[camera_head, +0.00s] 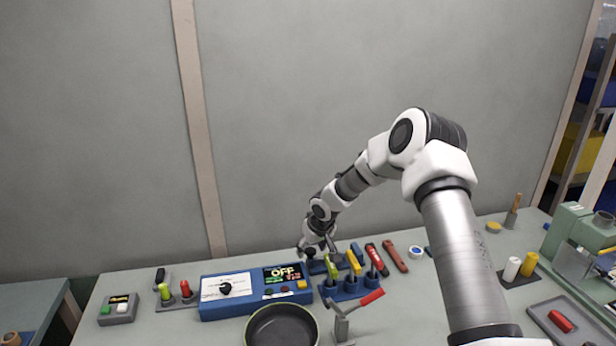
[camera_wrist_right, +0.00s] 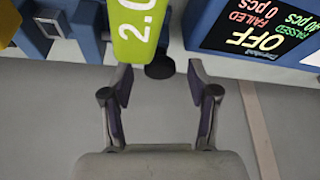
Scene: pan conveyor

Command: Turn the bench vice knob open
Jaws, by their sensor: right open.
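A dark round knob (camera_head: 309,253), which looks like the bench vice knob, sits behind the tool rack near the right edge of the blue panel. In the right wrist view the dark knob (camera_wrist_right: 160,68) is between my fingertips, with a gap on both sides. A green piece marked 2.0 (camera_wrist_right: 138,28) partly covers it. The vice body is mostly hidden, so I cannot tell how far its jaws stand apart. My right gripper (camera_wrist_right: 159,76) is open around the knob and holds nothing; it also shows small in the head view (camera_head: 318,243). My left gripper is out of view.
The blue control panel (camera_head: 240,307) with an OFF display stands left of the gripper. A blue rack (camera_head: 348,291) of coloured tools stands just in front. The wall rises behind.

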